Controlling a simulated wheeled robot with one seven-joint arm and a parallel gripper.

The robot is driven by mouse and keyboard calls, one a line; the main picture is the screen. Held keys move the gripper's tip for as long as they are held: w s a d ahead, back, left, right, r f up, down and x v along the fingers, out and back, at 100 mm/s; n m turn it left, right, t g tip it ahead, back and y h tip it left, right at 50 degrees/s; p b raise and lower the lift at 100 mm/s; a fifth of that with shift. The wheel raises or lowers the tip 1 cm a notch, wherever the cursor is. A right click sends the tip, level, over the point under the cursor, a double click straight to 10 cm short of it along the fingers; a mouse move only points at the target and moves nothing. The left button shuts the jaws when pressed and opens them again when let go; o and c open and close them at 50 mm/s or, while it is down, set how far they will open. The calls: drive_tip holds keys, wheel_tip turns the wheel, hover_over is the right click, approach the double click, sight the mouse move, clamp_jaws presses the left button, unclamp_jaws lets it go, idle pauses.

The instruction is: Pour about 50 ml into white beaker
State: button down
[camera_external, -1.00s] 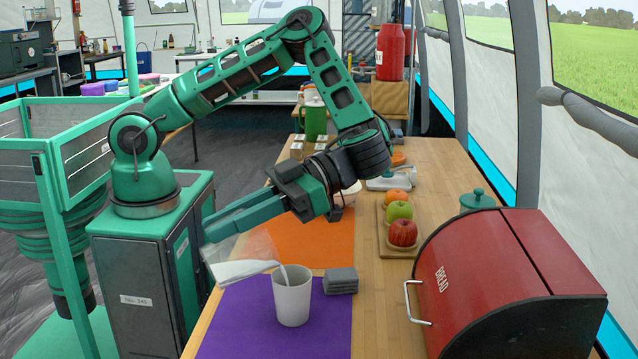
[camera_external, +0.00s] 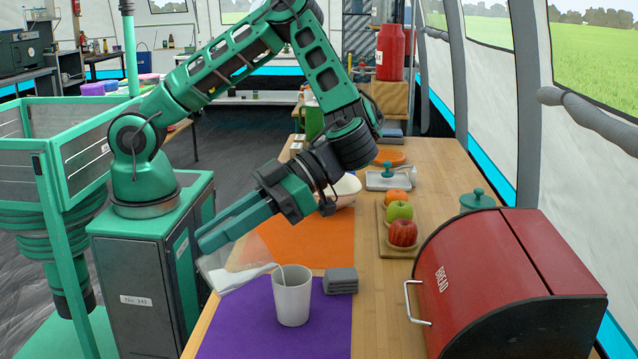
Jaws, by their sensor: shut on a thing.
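The white beaker (camera_external: 292,300) stands upright on a purple mat (camera_external: 240,325). My gripper (camera_external: 218,232) is shut on a clear vessel (camera_external: 232,262) with white liquid (camera_external: 236,277) in it. The vessel is strongly tilted, with its mouth toward the beaker. A thin white stream (camera_external: 283,274) runs from its lip down into the beaker's opening. The fingers are left of and above the beaker. The level inside the beaker and the exact grip on the vessel cannot be made out.
A grey stack (camera_external: 340,281) sits just right of the beaker. An orange mat (camera_external: 320,243) lies behind. The red bread box (camera_external: 500,280) fills the right side. A board with apples (camera_external: 403,233) and an orange bowl (camera_external: 389,157) stand farther back. Bare tabletop (camera_external: 378,300) lies between beaker and bread box.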

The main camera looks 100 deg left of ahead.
sight(199, 261)
drive_tip(key=shift+s+d+f+t+y, duration=0.3)
drive_tip(key=shift+s+f+t, duration=0.1)
drive_tip(key=shift+f+t, duration=0.2)
drive_tip(key=shift+s, duration=0.1)
drive_tip(key=shift+s+d+f+t+y+b, duration=0.15)
drive_tip(key=shift+s+f+t+y, duration=0.2)
drive_tip(key=shift+f+t, duration=0.25)
drive_tip(key=shift+s+d+f+t+y+b, duration=0.1)
drive_tip(key=shift+s+d+f+t+y, duration=0.1)
drive_tip(key=shift+s+f+t+y, duration=0.3)
drive_tip(key=shift+s+d+f+t+y+b, duration=0.15)
drive_tip(key=shift+f+t+y, duration=0.1)
drive_tip(key=shift+f+t, duration=0.45)
drive_tip(key=shift+s+d+f+t+y+b, duration=0.15)
drive_tip(key=shift+s+d+f+t+y, duration=0.3)
drive_tip(key=shift+f, duration=0.45)
drive_tip(key=shift+s+d+f+t+y+b, duration=0.1)
drive_tip(key=shift+s+d+f+t+y, duration=0.1)
drive_tip(key=shift+s+f+t, duration=0.55)
drive_tip(key=shift+s+d+f+t+y+b, duration=0.15)
drive_tip(key=shift+s+d+f+t+y, duration=0.2)
drive_tip(key=shift+f, duration=0.75)
drive_tip(key=shift+s+d+f+t+y+b, duration=0.2)
drive_tip(key=shift+s+f+t+y, duration=0.25)
drive_tip(key=shift+f+t, duration=0.3)
drive_tip(key=shift+s+d+f+t+y+b, duration=0.1)
drive_tip(key=shift+s+d+f+t+y, duration=0.3)
drive_tip(key=shift+f+t, duration=0.35)
drive_tip(key=shift+a, duration=0.1)
